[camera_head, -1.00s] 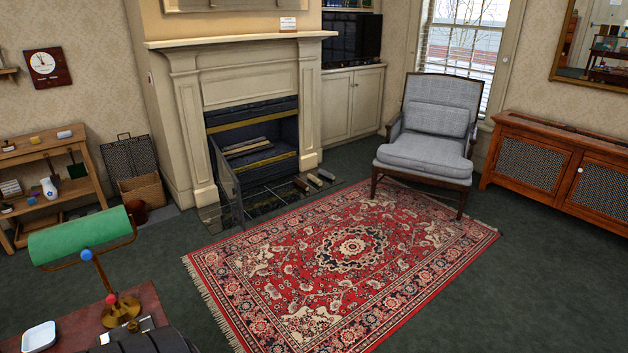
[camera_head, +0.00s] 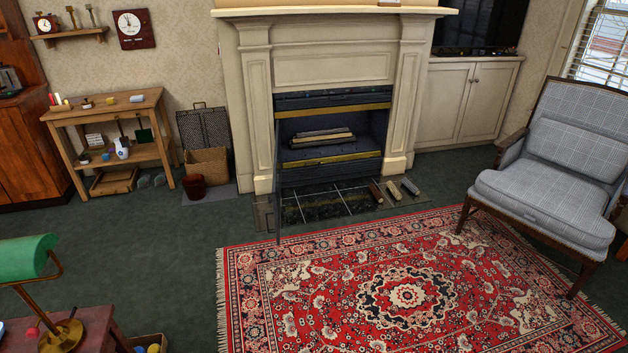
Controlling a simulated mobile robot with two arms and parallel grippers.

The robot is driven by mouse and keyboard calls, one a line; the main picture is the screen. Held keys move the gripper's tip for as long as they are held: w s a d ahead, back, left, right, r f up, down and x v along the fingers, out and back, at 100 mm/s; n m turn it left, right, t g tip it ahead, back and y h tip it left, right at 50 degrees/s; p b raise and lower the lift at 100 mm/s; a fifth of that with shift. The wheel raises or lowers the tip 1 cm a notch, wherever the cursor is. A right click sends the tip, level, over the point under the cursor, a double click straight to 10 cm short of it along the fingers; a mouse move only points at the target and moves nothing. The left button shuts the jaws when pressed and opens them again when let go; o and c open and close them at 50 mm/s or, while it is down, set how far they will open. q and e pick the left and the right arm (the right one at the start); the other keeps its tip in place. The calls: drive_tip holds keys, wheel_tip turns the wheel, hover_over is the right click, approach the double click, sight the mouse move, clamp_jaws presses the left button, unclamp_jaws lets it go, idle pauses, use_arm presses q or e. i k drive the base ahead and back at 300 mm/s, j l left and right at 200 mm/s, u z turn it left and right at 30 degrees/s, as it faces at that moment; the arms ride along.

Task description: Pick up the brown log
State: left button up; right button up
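Three short logs lie side by side on the right part of the dark hearth in front of the fireplace. The leftmost is the brown log (camera_head: 376,193). Next to it on the right lie a greyish log (camera_head: 393,190) and a paler grey log (camera_head: 410,187). More log pieces (camera_head: 322,136) lie inside the firebox. Neither of my grippers shows in the head view.
A red patterned rug (camera_head: 405,290) covers the floor before the hearth. A grey armchair (camera_head: 548,190) stands at right. A thin screen panel (camera_head: 278,185) stands at the hearth's left. A desk (camera_head: 95,325) with a green lamp (camera_head: 25,258) is at lower left.

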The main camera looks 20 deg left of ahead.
sight(378, 196)
drive_tip(key=i+j+u, duration=0.1)
drive_tip(key=i, duration=0.85)
drive_tip(key=i+j+u, duration=0.1)
drive_tip(key=i, duration=0.9)
